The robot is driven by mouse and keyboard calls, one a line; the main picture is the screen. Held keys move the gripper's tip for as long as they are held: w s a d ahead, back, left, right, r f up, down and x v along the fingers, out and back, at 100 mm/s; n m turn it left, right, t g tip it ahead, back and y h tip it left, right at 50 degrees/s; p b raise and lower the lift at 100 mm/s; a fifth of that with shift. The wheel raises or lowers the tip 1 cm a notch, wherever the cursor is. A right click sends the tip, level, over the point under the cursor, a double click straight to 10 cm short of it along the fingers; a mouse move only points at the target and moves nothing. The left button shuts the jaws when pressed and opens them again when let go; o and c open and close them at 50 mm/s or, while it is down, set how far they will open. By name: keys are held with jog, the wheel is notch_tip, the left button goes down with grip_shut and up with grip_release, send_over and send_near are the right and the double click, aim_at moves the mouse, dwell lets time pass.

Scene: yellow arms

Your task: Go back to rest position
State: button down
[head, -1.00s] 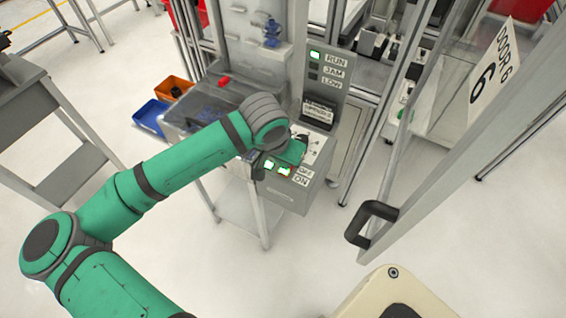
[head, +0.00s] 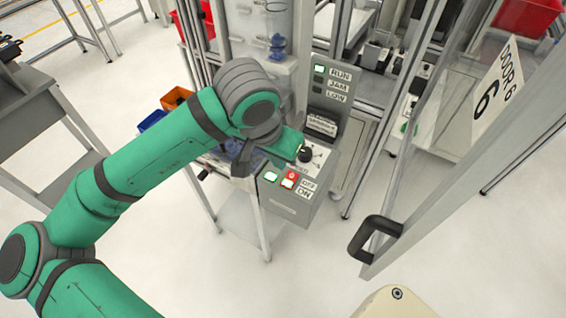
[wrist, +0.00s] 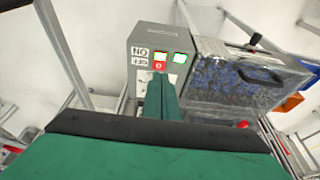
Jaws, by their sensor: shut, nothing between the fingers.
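My green arm reaches from the lower left to the grey control box (head: 285,208) in the head view. My gripper (head: 296,146) is by the top of the box, next to a black knob (head: 305,154), partly hidden behind my wrist. In the wrist view its green fingers (wrist: 161,88) lie together, shut and empty, in front of the box's face (wrist: 145,35). I cannot tell whether the fingertips touch the box.
A scuffed bin with a handle (wrist: 240,85) stands beside the box. Blue (head: 152,120) and orange (head: 177,97) bins are behind my arm. A door frame with a black handle (head: 374,236) stands to the right, and a grey table (head: 45,125) at left. Floor between is clear.

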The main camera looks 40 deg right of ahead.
jog(key=shift+s+a+r, duration=0.15)
jog(key=shift+a+r, duration=0.15)
jog(key=shift+r, duration=0.35)
